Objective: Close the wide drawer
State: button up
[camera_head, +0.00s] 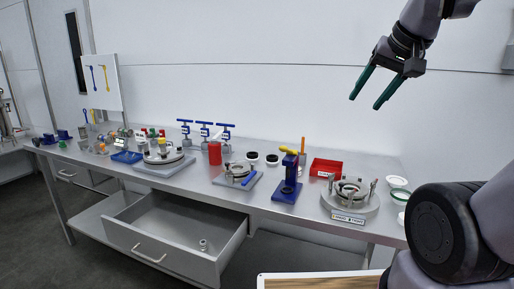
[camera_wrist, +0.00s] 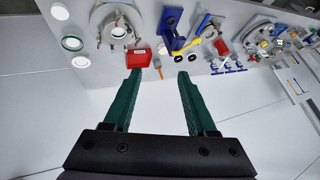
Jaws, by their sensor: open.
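The wide drawer (camera_head: 160,262) is pulled well out under the front of the steel bench in the head view. It has a light grey front with a bar handle (camera_head: 149,254), and a small pale metal part (camera_head: 203,245) stands inside it. My gripper (camera_head: 367,102) is open and empty, with two green fingers. It is high above the right part of the bench, far from the drawer. In the wrist view my gripper (camera_wrist: 158,78) shows its fingers apart with nothing between them. The drawer cannot be made out in the wrist view.
The bench top (camera_head: 110,165) is crowded with fixtures, including a red box (camera_head: 326,168), a blue stand (camera_head: 288,180) and a round flange (camera_head: 350,200). A narrower drawer (camera_head: 66,172) is at the left. A wooden-topped surface (camera_head: 320,283) is at the front. Open floor lies left of the wide drawer.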

aim_at(166, 230)
jog(key=u, duration=1.4)
jog(key=k+l+u, duration=0.1)
jog(key=l+u, duration=0.15)
jog(key=l, duration=0.15)
